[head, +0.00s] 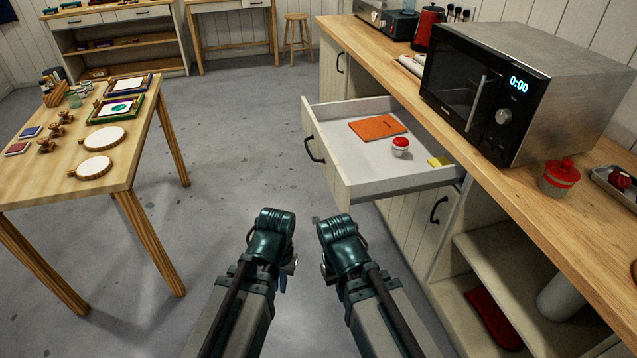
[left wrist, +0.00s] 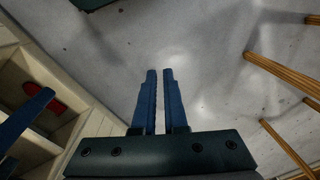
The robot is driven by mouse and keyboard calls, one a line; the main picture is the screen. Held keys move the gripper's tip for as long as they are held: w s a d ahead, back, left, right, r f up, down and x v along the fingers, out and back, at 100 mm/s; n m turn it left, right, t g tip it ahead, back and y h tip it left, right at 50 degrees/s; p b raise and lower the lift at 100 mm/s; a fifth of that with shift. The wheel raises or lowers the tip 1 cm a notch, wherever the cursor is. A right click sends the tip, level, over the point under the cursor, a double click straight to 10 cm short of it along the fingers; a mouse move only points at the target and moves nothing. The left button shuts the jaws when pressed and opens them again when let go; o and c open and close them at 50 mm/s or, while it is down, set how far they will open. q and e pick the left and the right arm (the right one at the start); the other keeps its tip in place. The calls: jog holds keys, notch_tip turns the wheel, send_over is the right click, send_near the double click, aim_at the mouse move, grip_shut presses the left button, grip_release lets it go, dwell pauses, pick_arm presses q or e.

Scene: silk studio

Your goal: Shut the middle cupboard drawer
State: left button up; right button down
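The cupboard drawer (head: 322,152) is pulled well out from under the wooden counter. Its pale front has a dark handle (head: 313,150) facing left. In it lie an orange booklet (head: 378,127), a small red-and-white jar (head: 400,147) and a yellow item (head: 440,161). My left gripper (head: 283,283) is below and left of the drawer in the head view, apart from it. In the left wrist view its blue fingers (left wrist: 160,100) are a narrow gap apart, with nothing between them. My right gripper (head: 325,268) is beside it; its fingers are mostly hidden.
A microwave (head: 515,85) and a red-lidded jar (head: 559,177) stand on the counter (head: 500,185). A cupboard door (head: 415,215) and open shelves (head: 500,250) are below. A work table (head: 130,170) stands left. The grey floor between is clear.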

pick_arm(q)
jog(key=shift+n+t+h, duration=0.3)
jog(key=shift+n+h, duration=0.2)
jog(key=shift+n, duration=0.2)
jog(key=w+a+f+b, duration=0.1)
jog(key=f+b, duration=0.2)
jog(key=f, duration=0.1)
jog(key=w+a+f+b, duration=0.1)
jog(key=f+b, duration=0.2)
jog(key=f, duration=0.1)
jog(key=w+a+f+b, duration=0.1)
jog(key=f+b, duration=0.3)
jog(key=shift+w+f, duration=0.15)
jog(key=shift+f, duration=0.15)
grip_shut()
jog(key=n+t+h+b, duration=0.7)
jog(key=n+t+h, duration=0.2)
jog(key=n+t, duration=0.5)
send_near(324, 162)
jog(key=w+m+t, duration=0.1)
jog(key=w, duration=0.3)
jog(key=shift+w+d+f, duration=0.1)
jog(key=shift+w+d, duration=0.15)
jog(key=shift+d, duration=0.65)
jog(key=shift+w+d+f, duration=0.15)
jog(key=shift+w+d, duration=0.15)
jog(key=shift+d, duration=0.55)
